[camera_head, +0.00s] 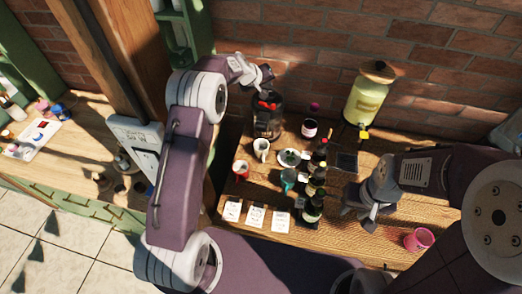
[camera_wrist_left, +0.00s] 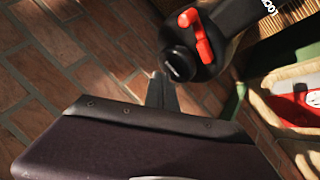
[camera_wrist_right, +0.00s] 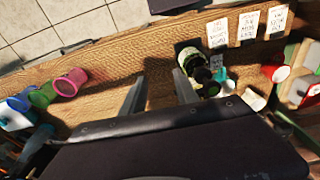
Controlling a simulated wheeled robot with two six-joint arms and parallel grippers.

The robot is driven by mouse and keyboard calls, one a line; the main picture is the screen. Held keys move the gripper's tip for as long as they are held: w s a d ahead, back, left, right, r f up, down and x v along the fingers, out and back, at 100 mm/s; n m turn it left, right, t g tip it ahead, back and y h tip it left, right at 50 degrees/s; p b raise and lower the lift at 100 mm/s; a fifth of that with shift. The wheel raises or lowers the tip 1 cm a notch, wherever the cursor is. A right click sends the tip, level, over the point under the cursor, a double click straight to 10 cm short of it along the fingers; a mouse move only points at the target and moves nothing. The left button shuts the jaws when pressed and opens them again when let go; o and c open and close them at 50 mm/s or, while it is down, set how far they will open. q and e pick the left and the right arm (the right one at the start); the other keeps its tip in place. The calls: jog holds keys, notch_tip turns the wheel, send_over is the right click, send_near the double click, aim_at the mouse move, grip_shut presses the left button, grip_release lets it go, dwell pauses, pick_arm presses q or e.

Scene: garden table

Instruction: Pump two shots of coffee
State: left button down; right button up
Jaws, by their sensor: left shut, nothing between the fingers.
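The black coffee pump dispenser (camera_head: 266,120) stands at the back left of the wooden table, with a red lever (camera_head: 267,105) on its top. In the left wrist view the dispenser (camera_wrist_left: 228,20) shows its red lever (camera_wrist_left: 200,38) and a dark round spout or knob (camera_wrist_left: 180,65). A white cup (camera_head: 261,146) stands just in front of the dispenser. My left gripper (camera_head: 268,75) is shut and empty, just above the dispenser's top; its closed fingertips (camera_wrist_left: 160,78) show beside the dark knob. My right gripper (camera_wrist_right: 160,88) is open and empty over the table's front right.
A red mug (camera_head: 240,170), several dark bottles (camera_head: 313,205) and a yellow drink dispenser (camera_head: 366,98) stand on the table. Cards (camera_head: 255,217) lie along the front edge. A pink cup (camera_head: 418,239) is at the front right. A brick wall (camera_head: 330,40) closes off the back.

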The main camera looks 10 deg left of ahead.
pick_arm(q)
jog(key=shift+f+b, duration=0.45)
jog(key=shift+b, duration=0.05)
jog(key=shift+s+f+b, duration=0.1)
jog(key=shift+f+b, duration=0.6)
jog(key=shift+b, duration=0.05)
dwell(0.5)
jog(key=shift+r+p, duration=1)
jog(key=shift+r, duration=0.25)
notch_tip(320, 180, up, 6)
jog(key=p, duration=0.4)
